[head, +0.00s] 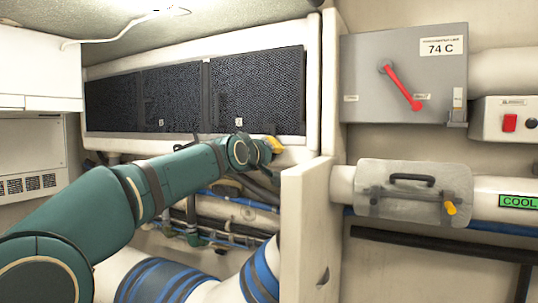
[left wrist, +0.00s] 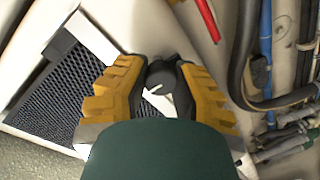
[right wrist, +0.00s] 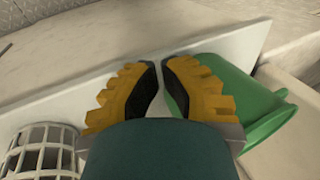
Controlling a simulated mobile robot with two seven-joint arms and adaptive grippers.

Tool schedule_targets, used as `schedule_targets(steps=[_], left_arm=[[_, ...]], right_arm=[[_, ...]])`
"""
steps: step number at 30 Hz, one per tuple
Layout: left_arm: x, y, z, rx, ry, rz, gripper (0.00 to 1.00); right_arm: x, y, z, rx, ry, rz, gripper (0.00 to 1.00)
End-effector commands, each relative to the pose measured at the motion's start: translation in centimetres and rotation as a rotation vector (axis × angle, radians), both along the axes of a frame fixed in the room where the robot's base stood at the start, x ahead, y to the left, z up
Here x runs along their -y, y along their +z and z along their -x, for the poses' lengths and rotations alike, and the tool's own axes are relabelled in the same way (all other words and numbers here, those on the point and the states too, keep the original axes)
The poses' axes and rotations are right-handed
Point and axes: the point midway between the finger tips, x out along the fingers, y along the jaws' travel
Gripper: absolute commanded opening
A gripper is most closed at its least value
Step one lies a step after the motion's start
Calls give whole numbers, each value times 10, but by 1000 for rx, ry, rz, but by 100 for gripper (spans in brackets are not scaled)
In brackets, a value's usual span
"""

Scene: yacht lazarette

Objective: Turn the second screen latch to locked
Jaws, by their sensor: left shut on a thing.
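Three dark mesh screens (head: 255,90) sit side by side in a pale frame on the back wall. My left gripper (head: 268,146) is at the ledge just below the rightmost screen. In the left wrist view, my left gripper (left wrist: 160,82) is shut on a round black knob (left wrist: 161,72) that has a white mark by it. The knob appears to be the screen latch; its setting is not clear, and in the head view it is hidden behind the gripper. My right gripper (right wrist: 160,66) is away from the screens, its fingertips close together with a narrow gap and nothing visible between them.
Pipes and hoses (head: 225,205) run below the ledge. A pale upright panel (head: 305,230) stands right of my left gripper. A grey switch box (head: 403,75) with a red handle is farther right. In the right wrist view, a green container (right wrist: 235,95) and a white basket (right wrist: 42,145) are near.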

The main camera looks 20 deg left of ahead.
Motion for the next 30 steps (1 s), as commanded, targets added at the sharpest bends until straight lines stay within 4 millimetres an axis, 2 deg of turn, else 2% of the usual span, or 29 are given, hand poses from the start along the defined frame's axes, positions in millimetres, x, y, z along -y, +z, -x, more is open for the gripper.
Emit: schedule_targets(steps=[2,3,5,6,14,19,30], left_arm=[[0,2,0,6,0,2,0],[0,2,0,6,0,2,35],[0,2,0,4,0,0,56],[0,1,0,4,0,0,61],[0,1,0,2,0,-1,61],[1,2,8,2,-2,-2,61],[-6,7,66,4,-4,0,61]], right_arm=[[0,0,0,0,0,0,0],[0,0,0,0,0,0,0],[0,0,0,0,0,0,0],[0,0,0,0,0,0,0],[0,0,0,0,0,0,0],[0,0,0,0,0,0,0],[0,0,0,0,0,0,0]])
